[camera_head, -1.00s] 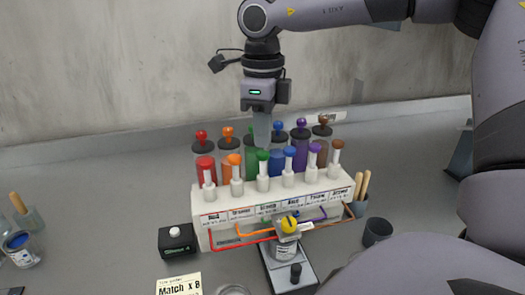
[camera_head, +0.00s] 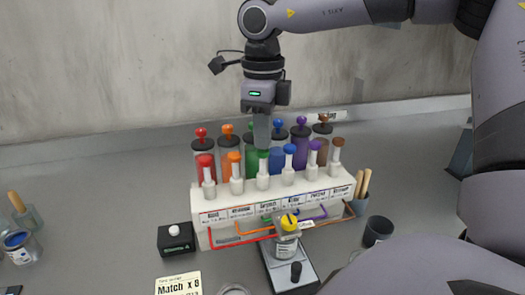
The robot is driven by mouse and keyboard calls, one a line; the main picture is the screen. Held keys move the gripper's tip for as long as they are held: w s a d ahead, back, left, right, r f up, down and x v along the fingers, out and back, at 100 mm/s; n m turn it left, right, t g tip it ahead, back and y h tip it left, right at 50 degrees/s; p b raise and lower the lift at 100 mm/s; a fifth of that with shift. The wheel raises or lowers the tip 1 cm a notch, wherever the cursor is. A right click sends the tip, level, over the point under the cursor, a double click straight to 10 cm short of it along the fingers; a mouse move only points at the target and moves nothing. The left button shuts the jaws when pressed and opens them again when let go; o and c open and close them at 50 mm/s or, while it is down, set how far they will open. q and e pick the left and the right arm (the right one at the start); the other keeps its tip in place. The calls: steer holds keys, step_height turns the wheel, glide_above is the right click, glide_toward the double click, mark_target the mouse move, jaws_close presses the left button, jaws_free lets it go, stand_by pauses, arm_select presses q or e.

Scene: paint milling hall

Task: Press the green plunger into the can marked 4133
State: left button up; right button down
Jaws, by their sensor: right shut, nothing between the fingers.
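The green plunger (camera_head: 263,156) stands upright in the dispenser rack (camera_head: 222,215), third from the left in the front row. My right gripper (camera_head: 262,145) comes down from above, shut and empty, with its fingertips just over or behind the green cap. I cannot tell whether they touch it. A small can (camera_head: 286,246) with a yellow top stands in front of the rack, below the coloured tubes. Its marking is too small to read. My left gripper is not in view.
Red (camera_head: 205,161), orange (camera_head: 234,158) and blue (camera_head: 289,152) plungers stand close beside the green one. Coloured canisters stand behind. A black button box (camera_head: 176,241) is left of the rack; a dark cup (camera_head: 378,231) is right.

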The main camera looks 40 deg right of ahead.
steer(key=shift+f+b, duration=1.1)
steer(key=shift+f, duration=0.4)
steer(key=shift+r, duration=0.1)
steer(key=shift+r+p, duration=1.4)
steer(key=shift+r, duration=0.4)
step_height(320, 180, up, 5)
steer(key=p, duration=0.4)
